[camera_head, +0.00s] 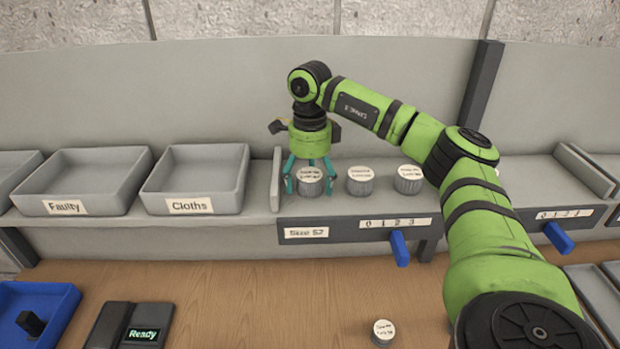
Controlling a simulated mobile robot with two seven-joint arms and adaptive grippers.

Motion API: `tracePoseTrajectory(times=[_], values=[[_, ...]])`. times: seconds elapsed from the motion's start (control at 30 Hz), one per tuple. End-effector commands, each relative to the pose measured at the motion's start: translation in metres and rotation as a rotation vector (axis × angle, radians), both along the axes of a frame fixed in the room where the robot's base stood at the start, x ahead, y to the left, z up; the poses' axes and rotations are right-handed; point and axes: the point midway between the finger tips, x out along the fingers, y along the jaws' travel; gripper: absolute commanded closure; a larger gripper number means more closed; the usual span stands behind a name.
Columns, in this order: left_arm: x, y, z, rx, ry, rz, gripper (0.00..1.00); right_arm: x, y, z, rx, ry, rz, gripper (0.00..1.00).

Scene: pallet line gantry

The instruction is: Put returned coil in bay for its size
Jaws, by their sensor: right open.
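My right gripper (310,186) points down over the shelf bay labelled what looks like "Size S2" (345,231). Its teal fingers are open, one on each side of a small grey ribbed coil (311,189) with a white top label. Whether the fingers touch it I cannot tell. Two similar coils, one in the middle (360,187) and one at the right (407,186), stand in a row beside it in the same bay. Another coil (383,333) stands alone on the wooden table in front. Its label is too small to read. My left gripper is not in view.
Grey trays marked Faulty (80,207) and Cloths (200,206) stand left of the bay. A blue lever (400,249) juts from its front, below a number strip. A "Ready" device (145,325) and blue tray (68,305) lie front left. The table's middle is clear.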

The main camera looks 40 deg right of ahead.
Motion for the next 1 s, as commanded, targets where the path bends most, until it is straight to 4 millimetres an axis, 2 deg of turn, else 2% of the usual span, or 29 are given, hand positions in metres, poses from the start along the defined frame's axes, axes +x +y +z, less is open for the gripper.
tracePoseTrajectory(times=[0.13,0.27,0.47,0.53,0.7,0.83,1.0], values=[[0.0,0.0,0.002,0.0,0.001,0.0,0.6,0.0,0.0,0.004,0.0,-0.001,0.0,0.19],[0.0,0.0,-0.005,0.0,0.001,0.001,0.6,0.002,0.0,0.016,0.001,-0.006,0.0,0.19],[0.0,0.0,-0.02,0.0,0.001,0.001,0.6,0.002,0.001,0.059,0.002,-0.009,0.001,0.19],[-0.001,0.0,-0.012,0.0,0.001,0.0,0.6,0.001,0.001,0.08,0.0,-0.005,0.0,0.19],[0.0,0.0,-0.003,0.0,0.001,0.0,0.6,0.0,0.0,0.107,-0.001,-0.004,0.001,0.19],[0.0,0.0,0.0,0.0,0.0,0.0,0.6,0.0,0.001,0.119,-0.001,-0.002,0.002,0.19],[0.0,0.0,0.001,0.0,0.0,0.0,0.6,0.0,0.001,0.124,0.0,0.0,0.001,0.19]])
